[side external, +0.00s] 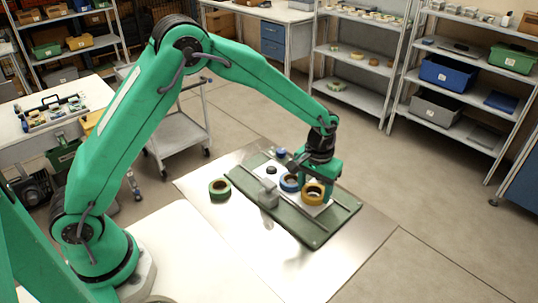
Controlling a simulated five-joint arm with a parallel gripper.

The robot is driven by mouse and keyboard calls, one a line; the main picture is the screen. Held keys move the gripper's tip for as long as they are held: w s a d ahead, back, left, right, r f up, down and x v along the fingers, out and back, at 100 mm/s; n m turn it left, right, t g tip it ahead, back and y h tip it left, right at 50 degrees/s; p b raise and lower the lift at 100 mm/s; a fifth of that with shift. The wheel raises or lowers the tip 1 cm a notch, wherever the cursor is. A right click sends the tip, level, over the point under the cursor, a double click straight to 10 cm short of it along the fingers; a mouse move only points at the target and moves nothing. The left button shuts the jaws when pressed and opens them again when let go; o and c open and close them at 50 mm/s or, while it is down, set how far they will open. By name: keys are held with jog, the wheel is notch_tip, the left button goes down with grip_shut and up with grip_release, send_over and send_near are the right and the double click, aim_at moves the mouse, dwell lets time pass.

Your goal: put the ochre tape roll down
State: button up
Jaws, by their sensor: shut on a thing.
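The ochre tape roll (313,194) is at my gripper (306,189), on the right part of the green board (314,238). My gripper is shut on it from above. The roll's open ring faces the camera. I cannot tell whether its lower edge touches the white sheet (321,208) on the board. A blue tape roll (288,183) sits just left of the ochre roll, partly behind my gripper. A green tape roll (219,188) lies on the metal table, left of the board.
A grey block (268,195) stands on the board near a thin rail. A small dark round thing (271,170) and a small blue thing (281,152) are farther back. The metal tabletop (345,255) is bare at the front right. Shelves and a trolley stand well away.

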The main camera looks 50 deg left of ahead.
jog(key=o, duration=1)
jog(key=shift+c, duration=0.2)
jog(key=shift+a+r, duration=0.1)
notch_tip(320, 180, up, 13)
dwell(0.4)
jog(key=s+a+r+m+t, duration=0.1)
jog(key=s+a+r+t, duration=0.2)
jog(key=s+a+r, duration=0.65)
jog(key=s+a+f+m+t, duration=0.1)
jog(key=s+a+t, duration=0.1)
jog(key=s, duration=1.5)
jog(key=shift+a+t, duration=0.3)
jog(key=shift+a, duration=0.25)
